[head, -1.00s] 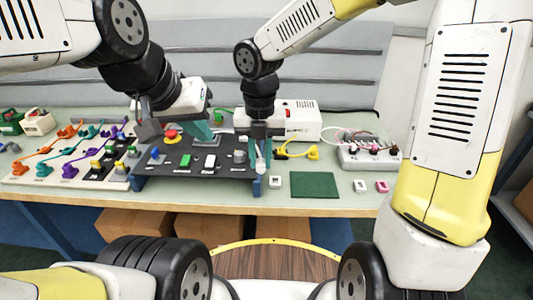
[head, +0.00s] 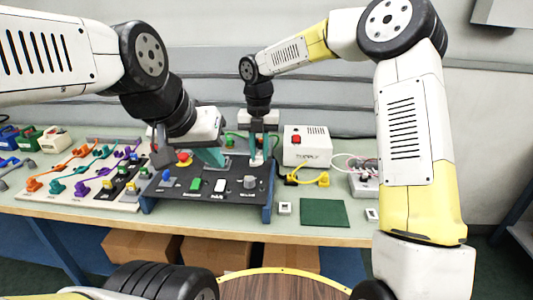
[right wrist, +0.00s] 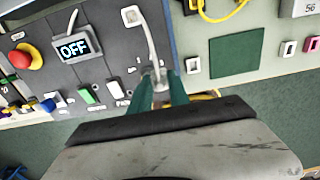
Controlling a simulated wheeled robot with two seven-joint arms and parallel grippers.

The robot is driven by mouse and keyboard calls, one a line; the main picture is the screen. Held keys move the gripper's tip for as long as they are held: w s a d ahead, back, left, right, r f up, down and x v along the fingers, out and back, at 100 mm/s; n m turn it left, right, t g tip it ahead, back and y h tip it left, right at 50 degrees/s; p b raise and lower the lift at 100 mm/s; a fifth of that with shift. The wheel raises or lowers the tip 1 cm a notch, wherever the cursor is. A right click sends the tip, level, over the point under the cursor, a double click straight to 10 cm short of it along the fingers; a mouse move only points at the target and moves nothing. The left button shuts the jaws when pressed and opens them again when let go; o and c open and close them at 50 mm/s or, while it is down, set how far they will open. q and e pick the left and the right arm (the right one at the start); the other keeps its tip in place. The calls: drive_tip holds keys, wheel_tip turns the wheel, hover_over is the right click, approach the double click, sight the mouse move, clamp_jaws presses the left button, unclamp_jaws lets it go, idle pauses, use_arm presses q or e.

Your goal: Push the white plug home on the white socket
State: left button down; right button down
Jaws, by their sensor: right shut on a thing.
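My right gripper (head: 257,152) is above the back right part of the dark panel. In the right wrist view its green fingers (right wrist: 161,90) are shut on a white plug (right wrist: 158,78), with a white cable running up from it. The plug's lower end is hard to make out. A white fitting (right wrist: 131,15) stands on the panel beyond the fingers, apart from the plug; I cannot tell whether it is the white socket.
The panel (head: 235,197) carries a red button (head: 184,159), switches and a knob (head: 250,182). A supply box (head: 307,146), yellow cable, green mat (head: 325,212) and small white frames (head: 285,208) lie to the right. A board with coloured cables (head: 75,185) lies left.

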drive_tip(key=w+a, duration=0.3)
drive_tip(key=w, duration=0.6)
drive_tip(key=shift+w, duration=0.4)
drive_tip(key=shift+f, duration=0.15)
drive_tip(key=shift+f, duration=2.15)
drive_tip(key=shift+f, duration=0.1)
drive_tip(key=shift+f, duration=0.9)
drive_tip(key=c, duration=0.7)
unclamp_jaws()
drive_tip(key=shift+r, duration=0.1)
